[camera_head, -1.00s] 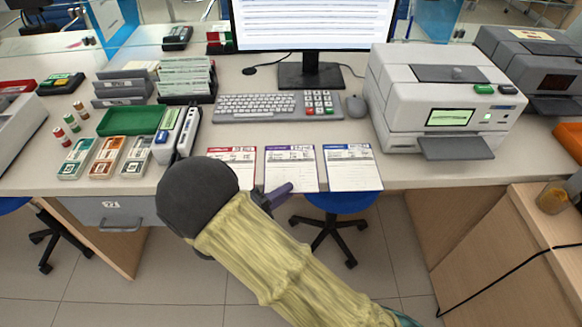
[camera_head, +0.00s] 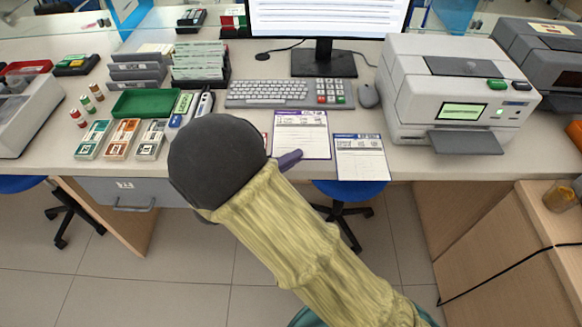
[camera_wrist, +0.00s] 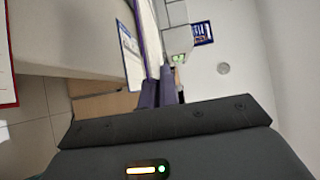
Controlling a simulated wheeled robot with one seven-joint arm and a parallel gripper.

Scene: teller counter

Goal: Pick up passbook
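The purple-edged passbook (camera_head: 300,133), a white printed sheet-like booklet, looks raised over the counter's front edge. In the wrist view its purple edge (camera_wrist: 139,38) runs up from between my fingers. My gripper (camera_head: 289,160) meets its near edge; both fingers (camera_wrist: 160,92) are close together on it. A blue-edged one (camera_head: 360,157) lies flat on the counter to its right and also shows in the wrist view (camera_wrist: 128,55). A red-edged one (camera_wrist: 7,65) is at the left of the wrist view, mostly hidden behind my wrist in the head view.
A keyboard (camera_head: 268,93) and monitor (camera_head: 325,20) stand behind. A grey printer (camera_head: 450,95) stands at the right, with a mouse (camera_head: 369,95) beside it. Stamps (camera_head: 122,138) and a green tray (camera_head: 145,103) are at the left. A blue stool (camera_head: 347,189) is below the counter.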

